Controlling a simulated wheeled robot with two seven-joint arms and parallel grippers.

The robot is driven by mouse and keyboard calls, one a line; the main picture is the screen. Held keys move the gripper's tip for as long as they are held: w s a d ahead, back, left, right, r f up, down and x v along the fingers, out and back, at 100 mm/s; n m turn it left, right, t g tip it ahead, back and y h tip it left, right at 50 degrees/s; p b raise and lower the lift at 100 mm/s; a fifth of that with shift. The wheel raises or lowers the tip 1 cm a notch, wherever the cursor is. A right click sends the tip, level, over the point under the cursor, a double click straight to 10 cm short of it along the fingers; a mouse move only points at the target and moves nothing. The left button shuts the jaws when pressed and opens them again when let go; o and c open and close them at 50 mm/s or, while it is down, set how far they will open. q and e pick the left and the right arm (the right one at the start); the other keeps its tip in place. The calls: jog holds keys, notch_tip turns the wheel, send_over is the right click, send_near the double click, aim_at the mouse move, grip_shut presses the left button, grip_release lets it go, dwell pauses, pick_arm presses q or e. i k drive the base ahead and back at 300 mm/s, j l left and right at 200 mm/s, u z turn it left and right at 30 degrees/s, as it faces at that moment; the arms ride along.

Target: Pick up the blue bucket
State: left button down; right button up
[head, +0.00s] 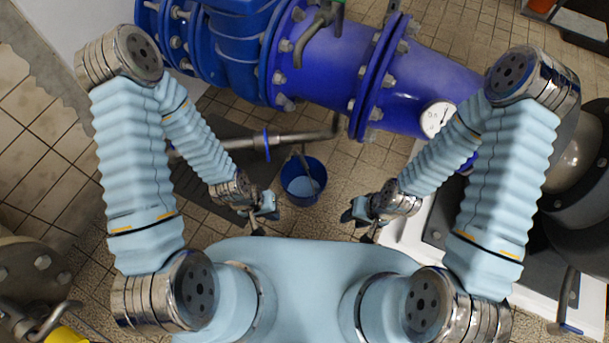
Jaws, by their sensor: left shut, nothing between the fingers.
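The blue bucket (289,192) stands upright on the tiled floor near the middle of the head view, below the big blue pipe. Its mouth faces up and a stick-like thing, perhaps its handle, crosses the opening. My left gripper (265,214) is just left of and nearer than the bucket in the picture, shut and empty. My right gripper (357,219) is to the right of the bucket, apart from it in the picture. How far its fingers are spread is too small to tell.
The large blue pipe (330,50) with flanges and a gauge (436,119) runs across the top. A thin metal pipe (300,138) passes just behind the bucket. A dark mat (190,190) lies left, a white plinth (408,240) right.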

aim_at(303, 179)
jog(key=k+j+z, duration=0.1)
jog(key=z, duration=0.3)
jog(key=k+z, duration=0.5)
jog(key=z, duration=0.3)
